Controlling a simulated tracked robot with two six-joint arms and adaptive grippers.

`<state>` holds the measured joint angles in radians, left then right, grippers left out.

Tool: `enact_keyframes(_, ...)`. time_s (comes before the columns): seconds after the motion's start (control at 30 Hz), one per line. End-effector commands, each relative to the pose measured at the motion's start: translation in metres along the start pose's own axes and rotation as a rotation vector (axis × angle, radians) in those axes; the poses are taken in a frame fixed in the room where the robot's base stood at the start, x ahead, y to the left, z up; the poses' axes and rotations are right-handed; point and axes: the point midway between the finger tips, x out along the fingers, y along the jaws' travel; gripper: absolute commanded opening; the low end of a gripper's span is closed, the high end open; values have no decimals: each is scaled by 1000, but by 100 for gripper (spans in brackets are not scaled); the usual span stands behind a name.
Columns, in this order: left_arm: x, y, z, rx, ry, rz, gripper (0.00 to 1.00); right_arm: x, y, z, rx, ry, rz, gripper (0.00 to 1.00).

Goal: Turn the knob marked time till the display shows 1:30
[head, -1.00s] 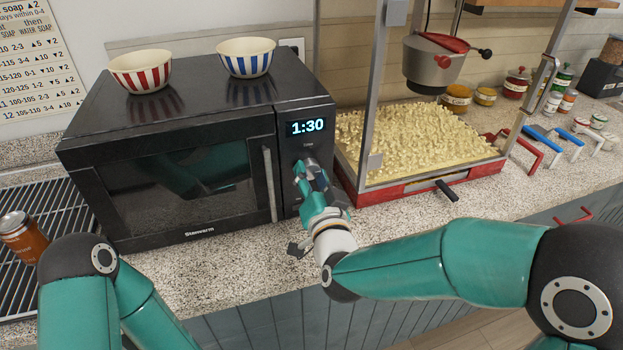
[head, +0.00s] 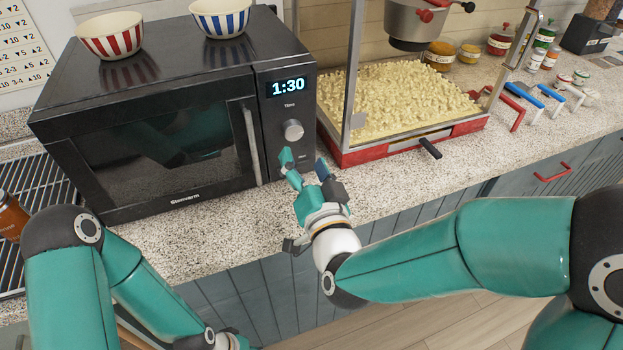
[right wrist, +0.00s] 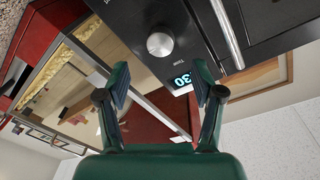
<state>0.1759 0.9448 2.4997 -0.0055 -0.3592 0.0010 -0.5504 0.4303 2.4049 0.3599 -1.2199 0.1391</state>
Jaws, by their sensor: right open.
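The black microwave (head: 150,150) stands on the counter, and its display (head: 287,87) reads 1:30. The round silver time knob (head: 292,130) sits below the display on the control panel. The knob also shows in the right wrist view (right wrist: 160,44), beyond and between the fingertips. My right gripper (head: 303,163) is open and empty, in front of the panel and just below the knob in the head view, apart from it. In the right wrist view its two fingers (right wrist: 161,80) are spread with nothing between them. My left arm reaches the bottom edge; its gripper fingers are out of the picture.
A red-striped bowl (head: 110,36) and a blue-striped bowl (head: 221,18) stand on the microwave. A popcorn machine (head: 400,140) is close on its right. The speckled counter (head: 215,225) in front is clear.

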Motion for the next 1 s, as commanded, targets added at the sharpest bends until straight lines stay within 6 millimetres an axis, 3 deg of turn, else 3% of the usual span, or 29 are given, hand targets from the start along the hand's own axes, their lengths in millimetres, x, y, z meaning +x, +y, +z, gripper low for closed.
enact_keyframes(0.1, 0, 0, 0, 0, 0, 0, 40, -22, 0, 0, -1, -1, -2, 67)
enact_keyframes(0.3, 0, 0, 0, 0, 0, 0, 40, -42, 0, 0, 0, 1, -1, 67)
enact_keyframes(1.0, 1, 0, 0, 0, 0, 0, 40, -45, 0, 0, 0, 1, 0, 67)
